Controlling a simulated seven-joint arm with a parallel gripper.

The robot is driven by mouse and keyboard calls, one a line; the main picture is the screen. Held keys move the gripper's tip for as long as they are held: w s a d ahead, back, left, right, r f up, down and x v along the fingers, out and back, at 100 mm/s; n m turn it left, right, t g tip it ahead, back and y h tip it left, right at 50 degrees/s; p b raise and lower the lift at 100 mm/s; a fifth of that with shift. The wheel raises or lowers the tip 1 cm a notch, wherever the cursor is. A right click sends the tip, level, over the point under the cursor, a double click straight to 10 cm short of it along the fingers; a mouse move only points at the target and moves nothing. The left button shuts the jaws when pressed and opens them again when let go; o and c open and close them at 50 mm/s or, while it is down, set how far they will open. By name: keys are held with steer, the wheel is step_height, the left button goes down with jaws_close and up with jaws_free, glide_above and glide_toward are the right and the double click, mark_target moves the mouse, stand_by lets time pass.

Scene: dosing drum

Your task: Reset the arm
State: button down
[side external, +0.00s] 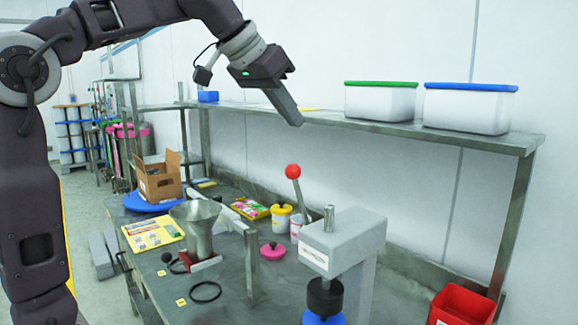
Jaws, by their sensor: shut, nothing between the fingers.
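My gripper (290,112) is in the side external view, high above the bench and in front of the shelf. It points down to the right. Its fingers are together with nothing between them. It is well clear of the red-knobbed lever (293,172) and the grey press-like machine (343,240) below it. My arm comes in from the left edge and arches over the top left of the picture.
A metal funnel (196,226), a pink lid (272,250), a yellow-lidded pot (281,217) and a black ring (206,292) are on the bench. White bins (380,101) stand on the shelf (440,135). A red bin (462,304) is at lower right.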

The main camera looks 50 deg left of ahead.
stand_by(0.3)
steer(key=s+d+f+g, duration=0.1)
steer(key=s+d+f, duration=0.2)
steer(key=s+f, duration=0.8)
steer(key=s+d+f+g, duration=0.1)
steer(key=s+d+f, duration=0.3)
steer(key=s+f, duration=0.7)
steer(key=s, duration=0.4)
steer(key=shift+s+f+g, duration=0.15)
steer(key=shift+f+g, duration=0.15)
